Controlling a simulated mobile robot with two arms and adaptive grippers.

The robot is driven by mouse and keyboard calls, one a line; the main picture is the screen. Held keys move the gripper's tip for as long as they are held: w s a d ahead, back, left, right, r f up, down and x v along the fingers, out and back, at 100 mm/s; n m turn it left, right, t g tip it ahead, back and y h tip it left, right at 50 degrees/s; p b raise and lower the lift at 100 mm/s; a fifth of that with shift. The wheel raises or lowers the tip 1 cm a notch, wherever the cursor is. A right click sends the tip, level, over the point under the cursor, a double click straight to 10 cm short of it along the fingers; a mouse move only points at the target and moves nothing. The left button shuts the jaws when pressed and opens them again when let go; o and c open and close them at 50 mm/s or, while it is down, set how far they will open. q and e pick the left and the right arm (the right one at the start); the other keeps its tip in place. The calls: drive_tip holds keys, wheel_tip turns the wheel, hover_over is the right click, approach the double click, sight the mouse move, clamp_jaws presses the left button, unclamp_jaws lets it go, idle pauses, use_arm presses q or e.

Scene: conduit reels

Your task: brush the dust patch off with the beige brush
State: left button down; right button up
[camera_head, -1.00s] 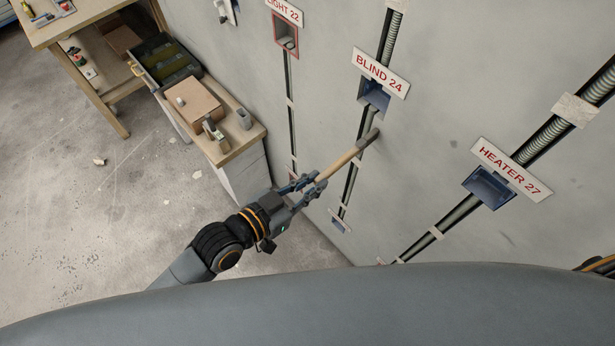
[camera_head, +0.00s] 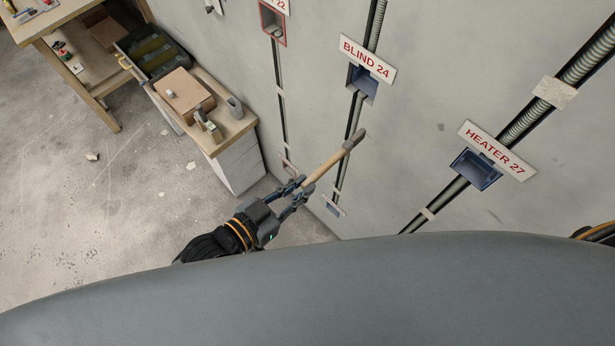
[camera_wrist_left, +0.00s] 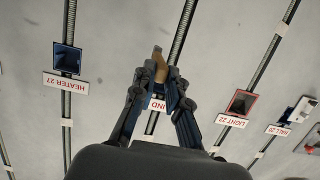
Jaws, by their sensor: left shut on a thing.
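The beige brush (camera_head: 325,166) has a long tan handle and a grey head. My left gripper (camera_head: 298,188) is shut on its handle. The brush points up and right, with its head in front of the wall below the BLIND 24 box (camera_head: 363,83); I cannot tell whether it touches the wall. In the left wrist view the brush (camera_wrist_left: 160,66) shows between the fingers of my left gripper (camera_wrist_left: 160,88). A small dark smudge (camera_head: 441,127) and a fainter one (camera_head: 495,216) mark the wall; I cannot tell whether either is the dust patch. My right gripper is not in view.
Conduits run along the wall (camera_head: 420,60), with a blue box under the HEATER 27 sign (camera_head: 497,149) and a red-framed box (camera_head: 272,22). A cabinet (camera_head: 236,160) with a cardboard box (camera_head: 185,92) and a workbench stand at left. The floor (camera_head: 60,200) is mostly clear.

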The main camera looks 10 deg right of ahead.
use_arm(q)
drive_tip(key=shift+s+a+p, duration=0.2)
drive_tip(key=shift+s+a, duration=0.65)
drive_tip(key=shift+a, duration=0.3)
drive_tip(key=shift+s+a+p, duration=0.15)
drive_tip(key=shift+s+a, duration=0.65)
drive_tip(key=shift+a, duration=0.3)
